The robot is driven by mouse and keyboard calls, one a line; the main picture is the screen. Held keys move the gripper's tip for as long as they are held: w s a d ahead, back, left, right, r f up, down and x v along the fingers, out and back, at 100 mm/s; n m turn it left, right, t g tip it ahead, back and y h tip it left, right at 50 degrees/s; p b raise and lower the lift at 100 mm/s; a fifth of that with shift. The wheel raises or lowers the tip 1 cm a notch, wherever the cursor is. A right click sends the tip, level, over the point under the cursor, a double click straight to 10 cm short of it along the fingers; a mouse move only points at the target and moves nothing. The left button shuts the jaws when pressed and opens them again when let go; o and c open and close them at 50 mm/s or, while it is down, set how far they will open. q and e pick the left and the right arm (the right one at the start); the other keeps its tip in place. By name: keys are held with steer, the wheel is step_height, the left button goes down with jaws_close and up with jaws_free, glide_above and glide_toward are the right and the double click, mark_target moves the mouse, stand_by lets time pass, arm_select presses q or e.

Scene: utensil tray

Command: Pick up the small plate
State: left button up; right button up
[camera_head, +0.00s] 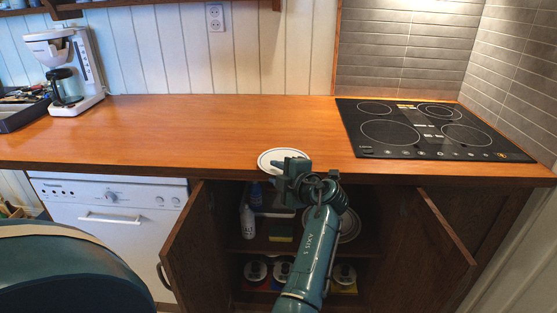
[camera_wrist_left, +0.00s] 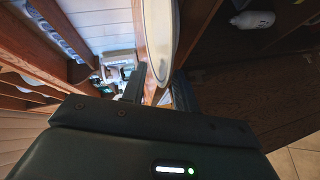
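The small plate (camera_head: 267,158) is white with a dark ring near its rim. It lies flat at the front edge of the wooden counter, and my gripper hides its front right part. My left gripper (camera_head: 283,174) is at the plate's front rim. In the left wrist view the plate (camera_wrist_left: 160,35) shows nearly edge-on just beyond the fingers. The two fingers of my left gripper (camera_wrist_left: 157,92) stand apart, with the plate's near rim in line with the gap. I cannot tell whether they touch it. My right gripper is not in view.
The counter (camera_head: 190,125) is clear left of the plate. A black cooktop (camera_head: 400,140) is at right, a coffee maker (camera_head: 78,75) and dark tray (camera_head: 20,115) at far left. Below, open cabinet doors (camera_head: 190,240) flank shelves with bottles and pots around my arm.

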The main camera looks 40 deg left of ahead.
arm_select(q)
steer(key=shift+a, duration=0.15)
jaws_close()
stand_by(0.4)
